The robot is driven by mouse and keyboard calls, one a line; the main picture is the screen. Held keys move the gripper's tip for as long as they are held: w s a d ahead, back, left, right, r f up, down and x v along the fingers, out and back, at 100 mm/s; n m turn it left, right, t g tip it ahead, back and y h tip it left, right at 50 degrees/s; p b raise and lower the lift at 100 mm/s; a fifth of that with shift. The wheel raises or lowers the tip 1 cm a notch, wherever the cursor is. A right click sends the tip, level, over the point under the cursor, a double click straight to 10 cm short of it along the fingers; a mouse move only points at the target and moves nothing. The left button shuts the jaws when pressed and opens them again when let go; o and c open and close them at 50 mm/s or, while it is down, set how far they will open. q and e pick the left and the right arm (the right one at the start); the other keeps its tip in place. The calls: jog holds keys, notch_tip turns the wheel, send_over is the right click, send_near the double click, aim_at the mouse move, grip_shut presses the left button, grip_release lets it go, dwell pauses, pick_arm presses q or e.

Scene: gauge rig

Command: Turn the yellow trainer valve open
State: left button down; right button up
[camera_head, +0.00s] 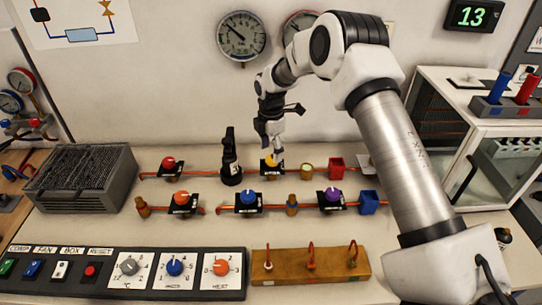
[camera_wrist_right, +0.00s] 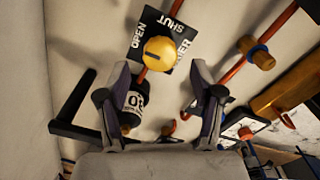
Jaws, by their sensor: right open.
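The yellow trainer valve (camera_head: 272,160) sits on a dark label plate in the back pipe row. In the right wrist view, its round yellow knob (camera_wrist_right: 160,54) shows a dark mark, and the plate (camera_wrist_right: 142,30) reads OPEN on the left and SHUT at the top. My right gripper (camera_head: 269,135) is just above the valve in the head view, partly covering it. In the right wrist view, its two fingers (camera_wrist_right: 160,76) are apart with nothing held between them, and the knob lies beyond the tips, roughly centred. My left gripper is not in view.
A black upright object (camera_head: 230,165) stands just left of the valve. Red (camera_head: 170,163), orange (camera_head: 182,198), blue (camera_head: 248,197) and purple (camera_head: 332,194) valves sit nearby on pipes. A control panel (camera_head: 120,288) and a wooden block with hooks (camera_head: 335,273) are in front.

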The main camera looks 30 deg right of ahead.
aim_at(271, 159)
notch_tip(271, 159, up, 9)
jog(key=shift+a, duration=0.1)
dwell(0.4)
